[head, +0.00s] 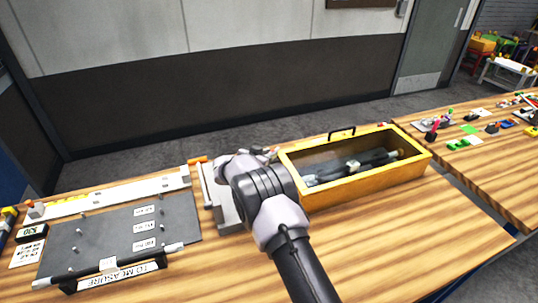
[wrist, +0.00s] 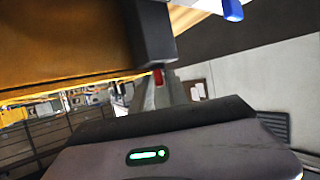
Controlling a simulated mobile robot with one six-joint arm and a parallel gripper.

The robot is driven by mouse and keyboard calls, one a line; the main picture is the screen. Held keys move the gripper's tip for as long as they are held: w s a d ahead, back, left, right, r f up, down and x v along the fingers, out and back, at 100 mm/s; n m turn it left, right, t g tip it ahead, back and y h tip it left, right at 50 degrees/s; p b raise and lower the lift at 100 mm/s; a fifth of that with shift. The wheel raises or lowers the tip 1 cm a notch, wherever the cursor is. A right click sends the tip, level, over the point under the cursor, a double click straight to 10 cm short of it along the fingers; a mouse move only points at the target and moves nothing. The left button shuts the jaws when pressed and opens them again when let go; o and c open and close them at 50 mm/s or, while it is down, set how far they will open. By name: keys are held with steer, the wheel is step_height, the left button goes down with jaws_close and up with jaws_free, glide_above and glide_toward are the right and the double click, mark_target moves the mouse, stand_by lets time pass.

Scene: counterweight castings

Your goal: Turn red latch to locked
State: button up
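A small red piece (wrist: 158,77), which may be the red latch, shows in the wrist view just below a dark block. A grey finger-like part of my gripper (wrist: 170,92) is right beside it; I cannot tell whether they touch. Most of the piece is hidden, so its locked or unlocked position cannot be read. In the head view my arm covers the fingers and the spot in front of them, left of the yellow box (head: 365,180). The finger gap is not visible.
The yellow box has a clear lid with a black handle (head: 342,132) and dark rods inside. A grey board (head: 105,245) with pegs and labels lies left on the wooden table (head: 440,215). A second table with small parts stands right. The front right tabletop is bare.

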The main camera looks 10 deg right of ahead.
jaws_close()
steer(key=shift+w+a+f+m+g+h+b, duration=0.1)
steer(key=shift+w+f+m+g+h+b, duration=0.1)
steer(key=shift+m+g+h+b, duration=0.55)
steer(key=shift+f+m+b, duration=0.1)
steer(key=shift+m+b, duration=0.15)
steer(key=shift+b, duration=0.85)
steer(key=g+h+b, duration=0.1)
steer(key=b, duration=0.2)
steer(key=shift+m, duration=0.4)
steer(key=shift+r, duration=0.3)
